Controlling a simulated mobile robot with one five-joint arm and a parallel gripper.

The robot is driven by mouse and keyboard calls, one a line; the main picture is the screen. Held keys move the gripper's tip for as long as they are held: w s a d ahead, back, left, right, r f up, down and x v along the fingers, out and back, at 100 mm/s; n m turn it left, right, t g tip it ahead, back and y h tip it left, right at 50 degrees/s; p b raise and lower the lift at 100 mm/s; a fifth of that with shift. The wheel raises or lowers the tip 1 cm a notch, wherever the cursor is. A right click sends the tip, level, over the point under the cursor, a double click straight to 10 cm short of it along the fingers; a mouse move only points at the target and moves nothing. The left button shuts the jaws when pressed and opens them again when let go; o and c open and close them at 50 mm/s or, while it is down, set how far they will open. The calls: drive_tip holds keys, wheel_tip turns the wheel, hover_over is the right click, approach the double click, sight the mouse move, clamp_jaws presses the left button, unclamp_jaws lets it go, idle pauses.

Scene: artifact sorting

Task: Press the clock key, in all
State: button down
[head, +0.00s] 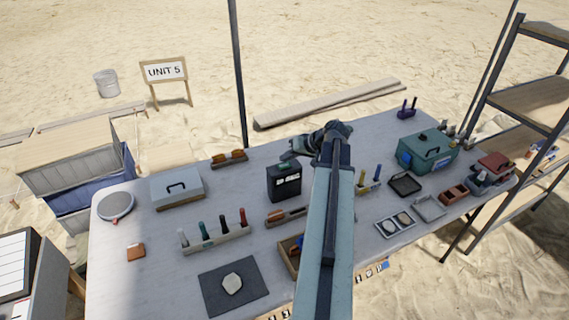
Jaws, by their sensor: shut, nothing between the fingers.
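A black box-shaped clock (284,187) with white display panels on its front stands upright near the middle of the table. A small greenish part shows at its top, probably the key; it is too small to make out clearly. My gripper (289,156) is shut and empty, just above and behind the top of the clock. My arm comes up from the bottom of the picture and bends left at the wrist. I cannot tell whether the fingertips touch the key.
The grey table (140,290) holds a rack of coloured markers (216,239), a pale case (177,188), a dark mat (215,292) with a stone, and a green toolbox (427,150). A shelf unit (535,100) stands right. My arm hides part of the table's middle.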

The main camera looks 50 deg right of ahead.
sight(287, 166)
wheel_tip(287, 166, up, 5)
drive_tip(key=p, duration=0.5)
drive_tip(key=shift+r, duration=0.1)
idle(0.3)
idle(0.4)
